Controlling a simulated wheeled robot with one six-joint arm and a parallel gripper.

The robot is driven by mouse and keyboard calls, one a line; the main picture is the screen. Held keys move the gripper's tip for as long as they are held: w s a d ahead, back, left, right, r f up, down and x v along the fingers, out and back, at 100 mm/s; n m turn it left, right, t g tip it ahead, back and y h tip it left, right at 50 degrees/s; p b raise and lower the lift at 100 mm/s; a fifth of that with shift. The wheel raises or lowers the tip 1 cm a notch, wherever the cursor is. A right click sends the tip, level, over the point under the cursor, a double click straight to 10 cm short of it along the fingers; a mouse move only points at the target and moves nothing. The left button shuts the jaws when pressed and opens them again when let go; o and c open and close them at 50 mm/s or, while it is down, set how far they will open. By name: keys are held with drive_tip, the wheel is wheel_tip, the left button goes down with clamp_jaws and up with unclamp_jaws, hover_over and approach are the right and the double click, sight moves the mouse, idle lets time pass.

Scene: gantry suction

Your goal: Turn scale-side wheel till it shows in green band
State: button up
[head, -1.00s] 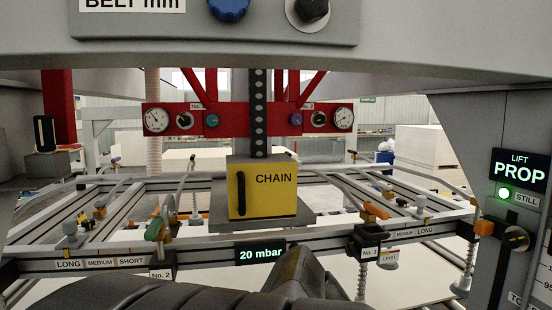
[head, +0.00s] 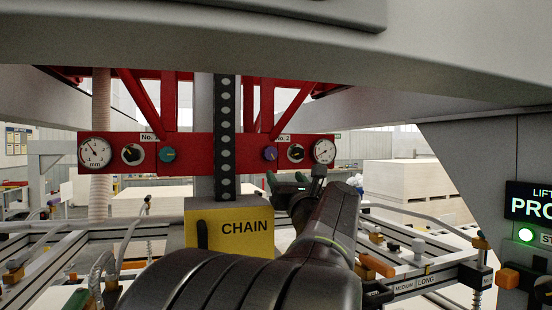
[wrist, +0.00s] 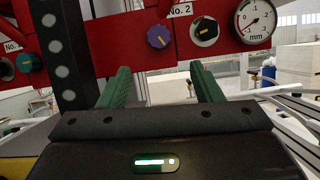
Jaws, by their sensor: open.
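A red beam (head: 205,140) carries two sets of controls. On the right, at No. 2, are a purple knob (head: 270,153), a black knob with a pale pointer (head: 296,153) and a round white mm gauge (head: 323,151). On the left are a teal knob (head: 167,155), another black knob (head: 132,154) and another mm gauge (head: 95,151). I cannot tell which is the scale-side wheel, and no green band is legible. My gripper (head: 290,180) is open and empty, just below the right set. In the wrist view its green fingers (wrist: 160,78) stand apart, below the purple knob (wrist: 160,36).
A yellow CHAIN box (head: 228,228) hangs on a dark perforated strip (head: 225,115) left of my gripper. A frame with rails (head: 420,285) spreads below. A grey overhead beam crosses the top.

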sight(271, 154)
drive_tip(key=p+x, duration=0.2)
drive_tip(key=x, duration=0.4)
drive_tip(key=p+x, duration=0.3)
drive_tip(key=x, duration=0.4)
drive_tip(key=shift+a+r, duration=0.15)
drive_tip(key=shift+r, duration=0.15)
drive_tip(key=c, duration=1)
